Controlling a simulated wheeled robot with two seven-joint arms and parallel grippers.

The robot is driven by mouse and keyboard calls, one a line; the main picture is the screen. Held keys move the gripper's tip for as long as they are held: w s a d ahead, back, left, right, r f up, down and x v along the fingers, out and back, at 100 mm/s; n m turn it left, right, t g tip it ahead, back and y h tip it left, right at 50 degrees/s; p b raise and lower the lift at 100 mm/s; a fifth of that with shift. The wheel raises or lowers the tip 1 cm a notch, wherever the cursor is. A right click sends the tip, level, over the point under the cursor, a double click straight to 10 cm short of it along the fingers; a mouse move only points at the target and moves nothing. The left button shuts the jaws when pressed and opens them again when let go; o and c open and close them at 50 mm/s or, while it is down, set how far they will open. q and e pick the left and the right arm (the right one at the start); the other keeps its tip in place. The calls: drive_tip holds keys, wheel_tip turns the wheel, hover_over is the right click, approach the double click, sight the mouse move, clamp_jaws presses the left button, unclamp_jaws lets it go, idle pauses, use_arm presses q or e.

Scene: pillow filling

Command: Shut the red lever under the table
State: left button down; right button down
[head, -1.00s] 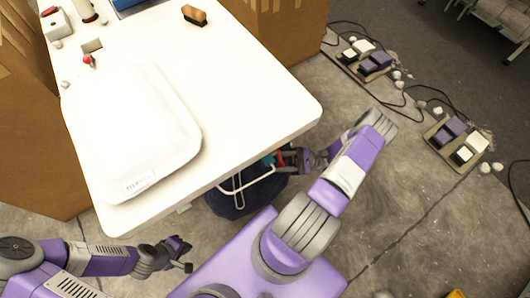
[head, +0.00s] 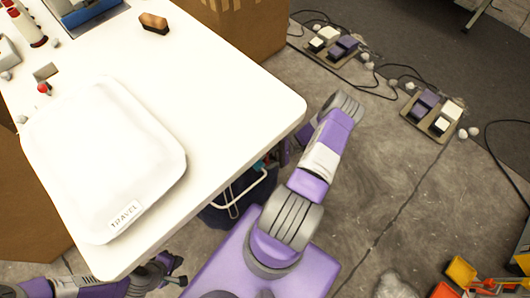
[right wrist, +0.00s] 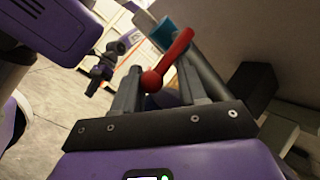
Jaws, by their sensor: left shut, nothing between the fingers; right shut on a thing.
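The red lever (right wrist: 168,62) shows in the right wrist view beside a teal collar (right wrist: 161,32) on a grey pipe under the table. My right gripper (right wrist: 162,84) is shut on the red lever, with its round end between the fingers. In the head view the table (head: 225,95) hides most of that gripper and the lever. Only a bit of teal (head: 259,165) shows at the table's edge. My left gripper (head: 175,272) is shut and empty, low by the table's near corner.
A white pillow (head: 105,155) marked TRAVEL lies on the table. A dark blue bin (head: 240,200) with a white handle stands below the table edge. Foot pedals (head: 432,112) and cables lie on the floor at right. Cardboard boxes (head: 235,30) flank the table.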

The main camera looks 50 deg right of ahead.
drive_tip(key=shift+d+r, duration=0.15)
drive_tip(key=shift+r, duration=0.2)
drive_tip(key=c, duration=0.7)
unclamp_jaws()
drive_tip(key=shift+s, duration=0.15)
drive_tip(key=shift+o, duration=0.7)
drive_tip(key=shift+f, duration=0.1)
